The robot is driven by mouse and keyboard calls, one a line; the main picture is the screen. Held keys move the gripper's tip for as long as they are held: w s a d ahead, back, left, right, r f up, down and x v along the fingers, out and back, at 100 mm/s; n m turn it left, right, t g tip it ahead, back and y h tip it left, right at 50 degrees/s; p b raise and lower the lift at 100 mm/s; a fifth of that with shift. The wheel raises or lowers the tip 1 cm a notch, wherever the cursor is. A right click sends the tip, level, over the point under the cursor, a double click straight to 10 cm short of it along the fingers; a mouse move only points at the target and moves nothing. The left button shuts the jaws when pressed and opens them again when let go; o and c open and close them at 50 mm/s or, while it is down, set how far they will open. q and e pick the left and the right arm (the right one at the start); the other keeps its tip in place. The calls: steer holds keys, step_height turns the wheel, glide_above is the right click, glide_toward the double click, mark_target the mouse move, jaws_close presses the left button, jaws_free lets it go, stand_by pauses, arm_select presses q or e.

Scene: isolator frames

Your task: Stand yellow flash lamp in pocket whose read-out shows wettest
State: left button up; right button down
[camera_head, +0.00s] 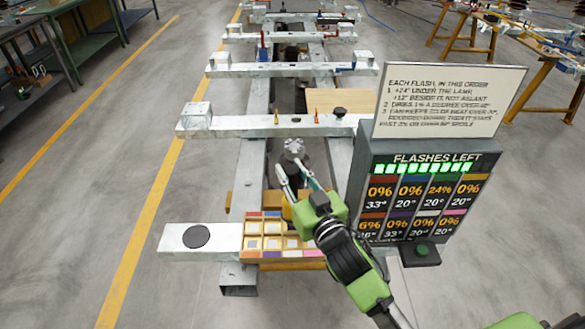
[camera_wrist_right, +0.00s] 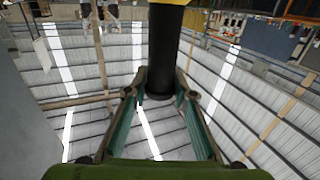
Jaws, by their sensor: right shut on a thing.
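My right gripper (camera_head: 290,170) is shut on the flash lamp beyond the near tray. In the right wrist view the gripper (camera_wrist_right: 160,80) has its fingers on either side of the lamp's black stem (camera_wrist_right: 165,40). A yellow part shows at that view's top edge. The pocket tray (camera_head: 243,247) lies on the near beam, with coloured labels along its edges; my gripper and arm hide its right part. The read-out panel (camera_head: 430,158) shows 24% and 20° in the top row, third column, its highest percentage. My left gripper is out of view.
A sign (camera_head: 445,98) with flash rules stands above the panel. A dark button box (camera_head: 420,252) sits at the panel's foot. A black disc (camera_head: 197,236) lies on the beam left of the tray. Several pale crossbeams run behind, with two small pointed items (camera_head: 316,116) on one.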

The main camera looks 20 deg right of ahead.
steer(key=shift+f, duration=0.8)
steer(key=shift+f, duration=0.15)
steer(key=c, duration=1.7)
jaws_free()
steer(key=shift+s+f, duration=0.1)
steer(key=shift+f, duration=0.1)
steer(key=shift+r, duration=0.1)
steer(key=s+d+b, duration=0.1)
steer(key=s+b, duration=0.1)
steer(key=s, duration=1)
steer(key=shift+d, duration=0.15)
